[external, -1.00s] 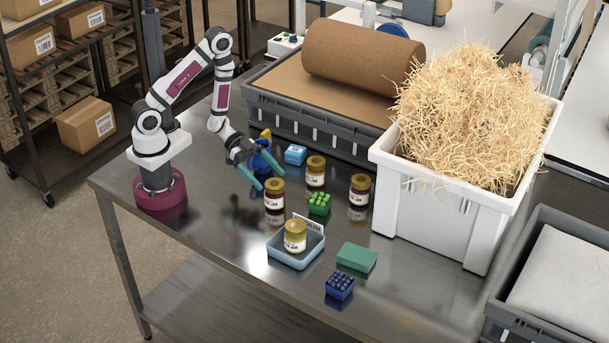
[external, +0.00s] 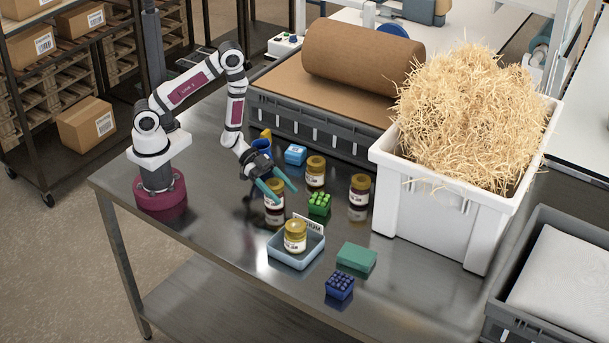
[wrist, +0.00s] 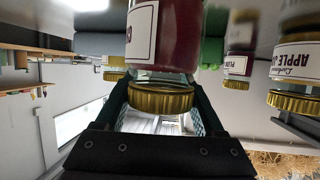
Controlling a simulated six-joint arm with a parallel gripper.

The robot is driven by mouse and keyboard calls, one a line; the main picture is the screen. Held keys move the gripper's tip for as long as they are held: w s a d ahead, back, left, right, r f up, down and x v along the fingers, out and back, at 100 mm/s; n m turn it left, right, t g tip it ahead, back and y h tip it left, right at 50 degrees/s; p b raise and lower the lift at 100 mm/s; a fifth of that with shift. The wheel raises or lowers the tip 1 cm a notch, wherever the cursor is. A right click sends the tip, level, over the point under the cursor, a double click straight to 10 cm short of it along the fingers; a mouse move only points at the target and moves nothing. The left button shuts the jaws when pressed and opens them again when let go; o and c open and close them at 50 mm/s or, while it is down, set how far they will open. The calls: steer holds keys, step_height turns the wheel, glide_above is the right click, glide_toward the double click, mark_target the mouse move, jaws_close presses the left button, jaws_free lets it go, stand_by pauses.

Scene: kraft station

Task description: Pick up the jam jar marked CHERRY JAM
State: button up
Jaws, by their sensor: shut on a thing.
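A jam jar with dark red contents and a gold lid (external: 274,196) stands upright on the steel table. Its label is cut off in the wrist view (wrist: 172,35), so its name cannot be read. My gripper (external: 282,192) is around this jar near its lid and shut on it. In the wrist view the jar's gold lid shows between my fingers (wrist: 160,100). Whether its base touches the table cannot be told. A jar marked PLUM (wrist: 237,65) and one marked APPLE (wrist: 295,62) are to the right in the wrist view.
Another jar (external: 295,237) sits in a light blue tray (external: 296,262). Green (external: 319,204) and blue (external: 340,286) blocks and a teal box (external: 356,257) are nearby. A straw-filled white crate (external: 430,215) stands right.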

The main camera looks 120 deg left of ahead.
jaws_close()
